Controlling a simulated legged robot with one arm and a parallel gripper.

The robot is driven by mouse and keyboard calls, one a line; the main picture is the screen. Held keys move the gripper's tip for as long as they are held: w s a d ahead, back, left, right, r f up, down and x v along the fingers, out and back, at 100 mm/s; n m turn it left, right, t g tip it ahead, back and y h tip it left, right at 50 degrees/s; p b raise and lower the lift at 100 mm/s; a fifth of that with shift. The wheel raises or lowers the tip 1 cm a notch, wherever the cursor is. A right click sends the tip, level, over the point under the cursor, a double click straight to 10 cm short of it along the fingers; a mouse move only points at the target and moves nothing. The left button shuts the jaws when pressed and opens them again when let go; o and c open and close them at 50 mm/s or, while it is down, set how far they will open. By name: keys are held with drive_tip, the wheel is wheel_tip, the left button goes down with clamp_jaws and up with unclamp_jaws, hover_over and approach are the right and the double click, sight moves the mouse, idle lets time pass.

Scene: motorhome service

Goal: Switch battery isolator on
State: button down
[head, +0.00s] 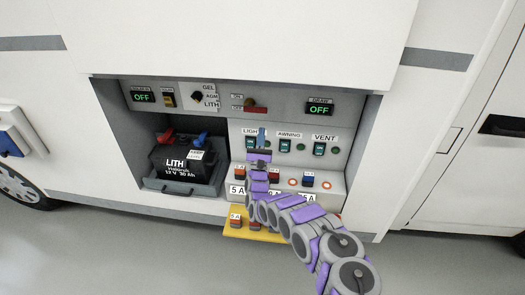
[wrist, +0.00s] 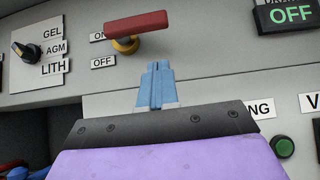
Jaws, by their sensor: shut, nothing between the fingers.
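The battery isolator's red handle (head: 257,109) is on the upper grey panel, on a yellow hub. In the wrist view the red handle (wrist: 138,25) lies roughly level, mostly reaching right of its yellow hub (wrist: 126,45). An ON label (wrist: 97,37) and an OFF label (wrist: 103,62) are stacked left of the hub; I cannot tell which one the handle is set to. My gripper (head: 261,136) is shut and empty, in front of the panel just below the handle. Its blue fingertips (wrist: 156,72) show below and right of the hub, apparently apart from it.
A GEL/AGM/LITH selector knob (wrist: 20,50) is left of the isolator. A display reading OFF (head: 320,107) is at right. Rocker switches, including the awning switch (head: 285,145), sit below. A LITH battery (head: 178,160) stands in the left bay. A yellow tray (head: 262,235) juts out below.

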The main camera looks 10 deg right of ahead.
sight(265, 113)
drive_tip(key=r+n, duration=0.1)
drive_tip(key=d+r+n+y, duration=0.1)
drive_tip(key=r, duration=0.1)
drive_tip(key=r+y, duration=0.1)
drive_tip(key=r, duration=0.1)
drive_tip(key=shift+w+d+r+n+t, duration=0.2)
drive_tip(key=shift+w+n+t, duration=0.1)
drive_tip(key=shift+n, duration=0.1)
drive_tip(key=shift+d+r+n+y, duration=0.1)
drive_tip(key=shift+n+y, duration=0.4)
drive_tip(key=shift+y, duration=0.1)
